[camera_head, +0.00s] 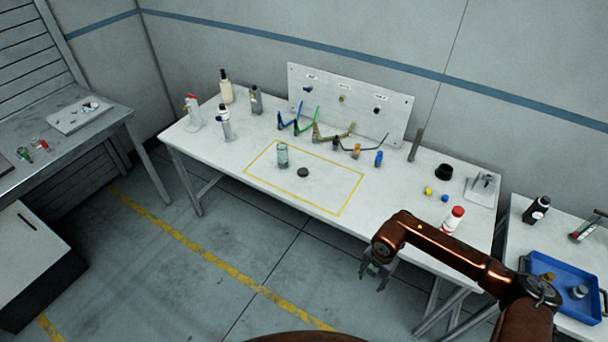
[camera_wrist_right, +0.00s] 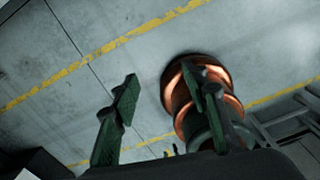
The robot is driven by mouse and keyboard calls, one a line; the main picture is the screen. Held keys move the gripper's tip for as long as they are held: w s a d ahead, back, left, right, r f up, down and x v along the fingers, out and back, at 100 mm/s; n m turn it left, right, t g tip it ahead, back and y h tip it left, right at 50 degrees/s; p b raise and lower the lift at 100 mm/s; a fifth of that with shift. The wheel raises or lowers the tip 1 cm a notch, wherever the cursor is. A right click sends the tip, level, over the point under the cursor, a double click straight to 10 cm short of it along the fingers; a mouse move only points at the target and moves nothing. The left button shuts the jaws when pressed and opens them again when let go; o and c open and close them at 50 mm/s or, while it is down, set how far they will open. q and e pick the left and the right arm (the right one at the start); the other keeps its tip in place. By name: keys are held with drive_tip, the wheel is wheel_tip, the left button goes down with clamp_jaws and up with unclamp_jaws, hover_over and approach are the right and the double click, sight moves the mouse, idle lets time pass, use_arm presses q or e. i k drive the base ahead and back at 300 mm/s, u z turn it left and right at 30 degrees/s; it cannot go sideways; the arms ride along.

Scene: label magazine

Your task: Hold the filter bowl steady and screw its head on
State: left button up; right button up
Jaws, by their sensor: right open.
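The filter bowl (camera_head: 282,155), a clear greenish cylinder, stands upright inside the yellow outline on the white table (camera_head: 235,190). A small dark round piece (camera_head: 303,172), which looks like the head, lies on the table just right of the bowl and apart from it. My right gripper (camera_head: 376,280) hangs off the table's front edge, well away from both, open and empty. In the right wrist view its two fingers (camera_wrist_right: 165,105) are spread over bare floor, with a copper-coloured part of my own body behind one finger. My left gripper does not show.
Bottles (camera_head: 226,90) stand at the table's back left. A white upright panel (camera_head: 345,103) stands behind several coloured-handled tools. A red-capped bottle (camera_head: 452,220) and a black cup (camera_head: 443,172) are at the right. A blue tray (camera_head: 560,270) sits on the side table. The outlined area is otherwise clear.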

sight(282, 149)
drive_tip(key=u, duration=0.55)
drive_tip(key=k, duration=0.65)
drive_tip(key=z, duration=0.15)
drive_tip(key=i, duration=0.6)
drive_tip(key=z, duration=0.95)
drive_tip(key=i, duration=1.35)
drive_tip(key=u, duration=0.95)
drive_tip(key=i, duration=0.55)
drive_tip(key=u, duration=0.65)
